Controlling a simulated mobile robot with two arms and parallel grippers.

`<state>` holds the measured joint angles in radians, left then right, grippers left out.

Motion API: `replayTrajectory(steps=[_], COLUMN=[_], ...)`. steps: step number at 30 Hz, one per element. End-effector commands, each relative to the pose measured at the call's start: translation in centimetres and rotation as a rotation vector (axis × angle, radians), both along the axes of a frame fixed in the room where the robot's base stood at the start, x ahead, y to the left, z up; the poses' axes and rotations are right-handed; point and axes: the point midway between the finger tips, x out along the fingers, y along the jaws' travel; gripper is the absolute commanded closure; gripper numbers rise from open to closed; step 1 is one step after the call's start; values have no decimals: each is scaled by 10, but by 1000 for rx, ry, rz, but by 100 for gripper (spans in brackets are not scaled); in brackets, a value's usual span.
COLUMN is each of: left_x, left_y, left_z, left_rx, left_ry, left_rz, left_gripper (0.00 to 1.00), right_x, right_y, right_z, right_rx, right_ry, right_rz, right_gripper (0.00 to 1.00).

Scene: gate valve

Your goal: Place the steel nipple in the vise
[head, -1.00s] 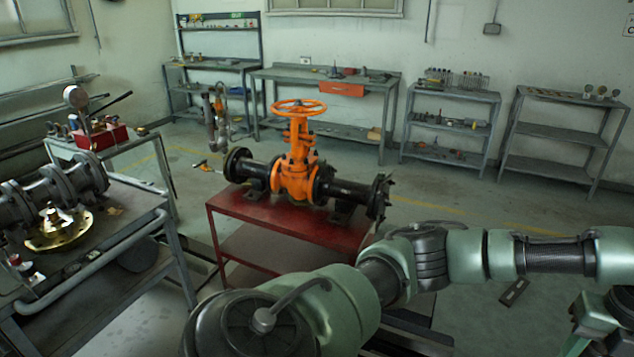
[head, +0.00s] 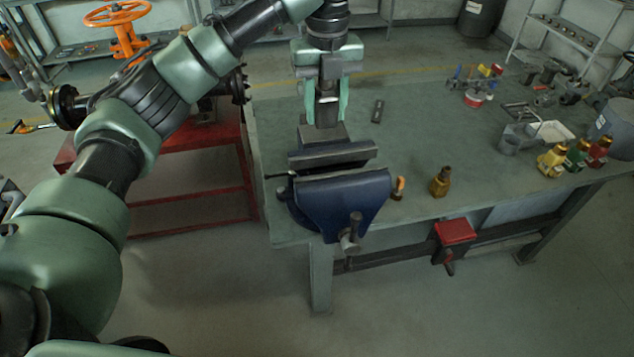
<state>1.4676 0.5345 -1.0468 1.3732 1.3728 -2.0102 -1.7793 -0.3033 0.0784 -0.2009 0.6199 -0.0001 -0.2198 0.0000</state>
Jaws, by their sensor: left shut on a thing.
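The blue vise (head: 338,202) is fixed at the near left edge of the green-topped workbench, its jaws apart with a gap between them. My left gripper (head: 327,112) points down behind and above the vise, its green fingers shut on a grey piece. That piece, which I take for the steel nipple (head: 326,115), shows only partly between the fingers. It appears upright, near the far side of the vise; whether it touches the vise I cannot tell. My right gripper is out of view.
Brass, green and red fittings (head: 577,155) stand further right.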

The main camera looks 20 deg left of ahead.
Motion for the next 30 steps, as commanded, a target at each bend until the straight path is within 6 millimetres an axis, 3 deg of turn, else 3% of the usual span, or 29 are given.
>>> replayTrajectory(steps=[1,9,15,30], left_x=[-1,-1,-1,0], left_y=[-1,1,0,0], left_z=[-15,-80,-122,-178], left_rx=[-3,1,0,0], left_ry=[6,4,1,0], left_rz=[-2,1,0,1], left_gripper=[100,100,100,100], right_x=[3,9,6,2], right_y=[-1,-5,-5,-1], right_z=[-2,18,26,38], right_rx=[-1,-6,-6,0], right_ry=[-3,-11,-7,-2], right_rz=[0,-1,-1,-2], right_gripper=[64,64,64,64])
